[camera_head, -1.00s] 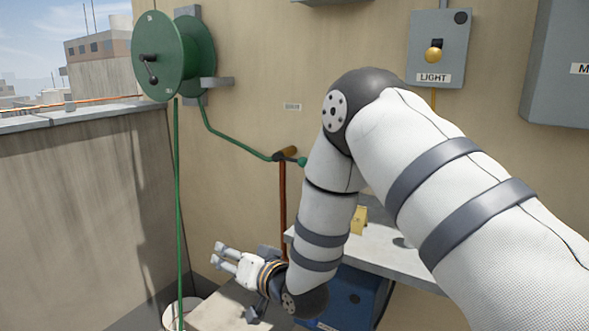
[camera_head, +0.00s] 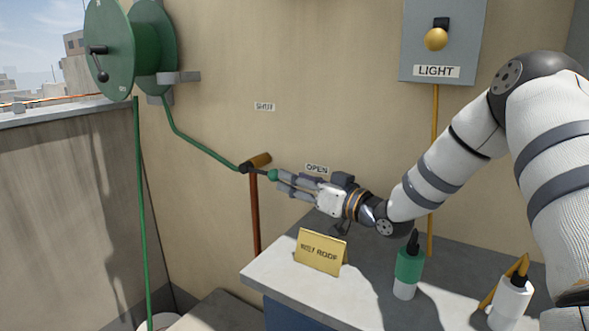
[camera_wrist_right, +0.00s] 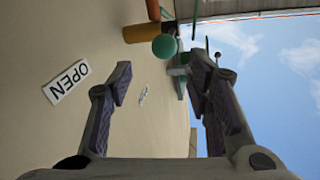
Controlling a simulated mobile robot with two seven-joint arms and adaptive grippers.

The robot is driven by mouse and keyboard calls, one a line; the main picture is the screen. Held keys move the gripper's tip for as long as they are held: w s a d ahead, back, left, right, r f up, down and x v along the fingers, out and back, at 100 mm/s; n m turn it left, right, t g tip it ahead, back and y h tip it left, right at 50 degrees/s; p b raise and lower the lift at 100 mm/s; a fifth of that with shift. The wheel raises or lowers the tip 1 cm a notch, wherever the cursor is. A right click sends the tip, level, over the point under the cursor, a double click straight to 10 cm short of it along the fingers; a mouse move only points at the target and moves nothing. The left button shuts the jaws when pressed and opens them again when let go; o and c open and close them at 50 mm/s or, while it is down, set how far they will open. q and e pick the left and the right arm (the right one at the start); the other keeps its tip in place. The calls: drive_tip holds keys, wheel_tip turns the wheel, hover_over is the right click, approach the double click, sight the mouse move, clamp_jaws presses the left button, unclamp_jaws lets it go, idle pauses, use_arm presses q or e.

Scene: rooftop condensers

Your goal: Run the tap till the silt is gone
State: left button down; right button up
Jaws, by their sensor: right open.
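The tap (camera_head: 260,160) sits on top of a copper-brown pipe (camera_head: 255,215) by the wall. Its short dark lever ends in a green knob (camera_head: 272,174) and points right, toward the OPEN label (camera_head: 317,168); a SHUT label (camera_head: 265,107) is higher up. My right gripper (camera_head: 280,183) is open, its fingertips close to the knob. In the right wrist view, the knob (camera_wrist_right: 165,46) shows just beyond the open fingertips (camera_wrist_right: 162,63); contact cannot be told. A green hose (camera_head: 141,220) hangs toward a pale bucket (camera_head: 160,322), mostly cut off. No water or silt is visible. My left gripper is out of view.
A green hose reel (camera_head: 125,50) is on the wall at left. A grey shelf (camera_head: 275,275) below my right arm holds a yellow sign (camera_head: 320,252), a green-and-white bottle (camera_head: 408,270) and a white bottle (camera_head: 510,300). A LIGHT switch box (camera_head: 440,45) is above.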

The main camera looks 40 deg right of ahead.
sight(275, 173)
drive_tip(key=shift+s+f, duration=0.1)
drive_tip(key=shift+f, duration=0.15)
drive_tip(key=w, duration=0.2)
drive_tip(key=w+a, duration=0.1)
drive_tip(key=w, duration=0.1)
drive_tip(key=w+a, duration=0.1)
drive_tip(key=w, duration=0.2)
drive_tip(key=shift+w, duration=0.1)
drive_tip(key=shift+c, duration=0.6)
drive_tip(key=shift+d, duration=0.1)
clamp_jaws()
